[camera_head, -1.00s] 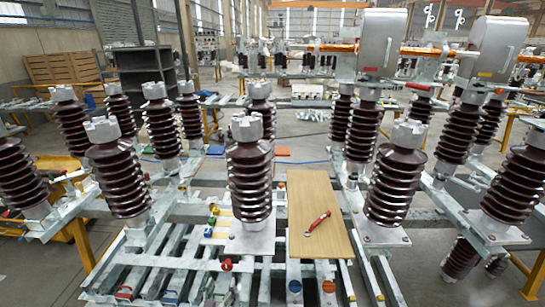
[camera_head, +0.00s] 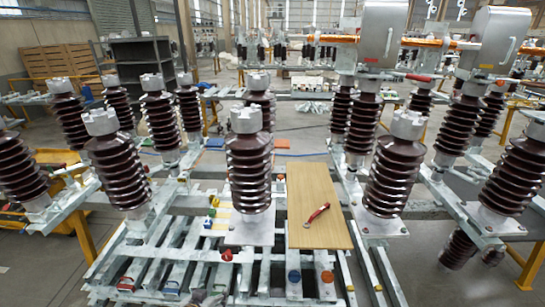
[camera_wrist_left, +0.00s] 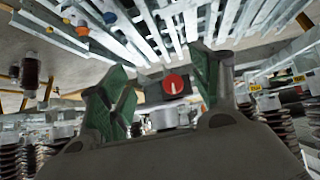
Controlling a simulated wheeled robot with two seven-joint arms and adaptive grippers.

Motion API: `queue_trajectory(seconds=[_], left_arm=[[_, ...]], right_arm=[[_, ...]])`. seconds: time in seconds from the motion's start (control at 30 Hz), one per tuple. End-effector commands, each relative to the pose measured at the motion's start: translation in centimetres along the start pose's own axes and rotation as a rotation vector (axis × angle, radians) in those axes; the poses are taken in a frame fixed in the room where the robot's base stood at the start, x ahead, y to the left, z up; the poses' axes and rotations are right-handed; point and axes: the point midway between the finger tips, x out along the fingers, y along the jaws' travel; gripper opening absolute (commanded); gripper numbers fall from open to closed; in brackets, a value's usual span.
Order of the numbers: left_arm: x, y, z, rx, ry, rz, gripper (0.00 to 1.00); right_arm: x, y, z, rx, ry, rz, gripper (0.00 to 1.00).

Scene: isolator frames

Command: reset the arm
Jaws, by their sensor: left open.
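My left gripper (camera_wrist_left: 163,70) shows in the left wrist view, with its two green-padded fingers spread apart. It is open, and nothing is clearly held between the fingers. A dark block with a red round knob (camera_wrist_left: 174,84) shows in the gap between them; I cannot tell how far beyond the fingers it is. In the head view I cannot make out the left gripper clearly. My right gripper is in neither view.
A red-handled tool (camera_head: 317,214) lies on a wooden board (camera_head: 312,180). Tall brown ribbed insulators (camera_head: 249,172) stand around it on a grey metal frame (camera_head: 150,262). Metal boxes (camera_head: 383,35) stand at the upper right. Open floor (camera_head: 40,265) shows at lower left.

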Motion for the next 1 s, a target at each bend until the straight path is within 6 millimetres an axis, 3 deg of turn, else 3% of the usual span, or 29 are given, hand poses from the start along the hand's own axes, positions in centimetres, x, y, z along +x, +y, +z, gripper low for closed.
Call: queue_trajectory(seconds=[0.6, 1.0], left_arm=[[-10.1, -0.4, 3.2, 0.058, -0.344, -0.022, 0.63], [-13.9, -0.5, 4.3, 0.071, -0.453, -0.032, 0.63]], right_arm=[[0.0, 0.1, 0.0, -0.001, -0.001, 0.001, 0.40], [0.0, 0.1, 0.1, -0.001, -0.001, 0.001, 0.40]])
